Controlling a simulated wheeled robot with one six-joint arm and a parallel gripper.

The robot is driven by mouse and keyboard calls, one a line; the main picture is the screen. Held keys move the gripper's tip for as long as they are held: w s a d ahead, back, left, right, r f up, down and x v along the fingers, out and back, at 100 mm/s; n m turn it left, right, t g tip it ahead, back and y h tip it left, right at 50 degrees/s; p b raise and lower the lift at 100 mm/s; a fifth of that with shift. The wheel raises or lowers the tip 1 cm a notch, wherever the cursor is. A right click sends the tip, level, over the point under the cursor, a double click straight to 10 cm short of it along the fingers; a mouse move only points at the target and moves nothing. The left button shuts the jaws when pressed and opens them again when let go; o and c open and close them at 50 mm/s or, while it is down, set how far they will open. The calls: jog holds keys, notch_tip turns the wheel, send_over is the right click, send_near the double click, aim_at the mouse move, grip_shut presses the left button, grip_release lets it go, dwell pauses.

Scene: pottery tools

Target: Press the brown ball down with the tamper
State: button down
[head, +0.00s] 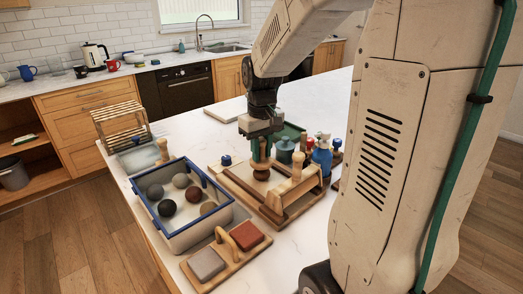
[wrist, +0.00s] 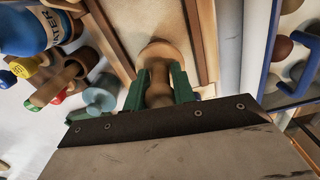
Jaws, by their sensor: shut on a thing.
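My gripper (head: 261,150) has green fingers and is shut on the wooden tamper (head: 261,173), over the pale wood-framed board. In the wrist view the fingers (wrist: 158,88) close on both sides of the tamper's handle (wrist: 158,72), with its round base (wrist: 165,50) against the pale board surface (wrist: 150,20). The tamper looks upright. I see no ball under its base, and what lies beneath is hidden. A reddish-brown ball (head: 196,194) lies in the blue-rimmed box (head: 208,232), with a tan ball (head: 181,181) and other darker balls. A brown ball also shows in the wrist view (wrist: 283,48).
A blue water bottle (head: 322,157), a teal pot (head: 285,151) and small coloured bottles stand behind and right of the board. A wooden tray with a red block (head: 247,236) and a grey block (head: 206,264) is in front. A slatted rack (head: 121,123) stands at the left.

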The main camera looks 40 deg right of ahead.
aim_at(262, 140)
jog(key=shift+r, duration=2.5)
